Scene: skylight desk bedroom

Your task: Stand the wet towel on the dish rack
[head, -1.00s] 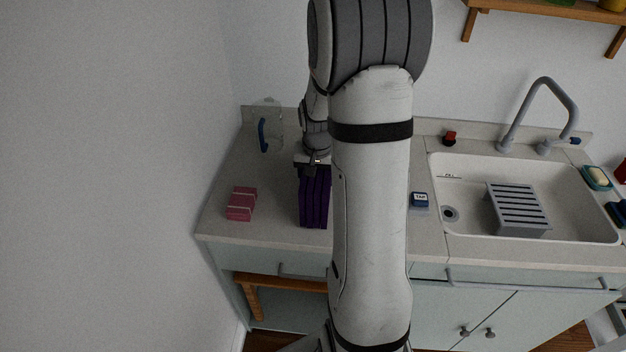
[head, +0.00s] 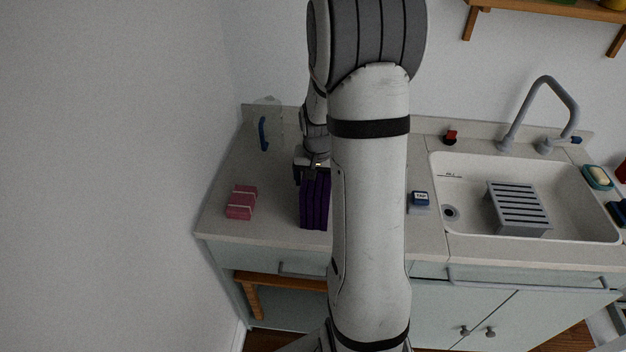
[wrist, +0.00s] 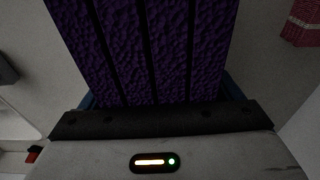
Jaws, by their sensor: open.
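A dark purple, rough-textured folded towel (head: 315,203) stands on the counter as upright layers with dark gaps. My arm hides its right side in the head view. In the wrist view the purple towel (wrist: 150,45) fills the upper middle, its layers running away from my gripper. My gripper (head: 311,172) is open at the towel's far end, close to it; I cannot tell whether it touches. Narrow blue parts show on both sides of the towel in the wrist view. The grey slotted dish rack (head: 518,208) sits in the sink, its visible top empty.
A blue-handled clear thing (head: 263,134) stands behind. A small blue labelled item (head: 420,199) lies beside the white sink (head: 465,170). The faucet (head: 545,85) arches behind the rack.

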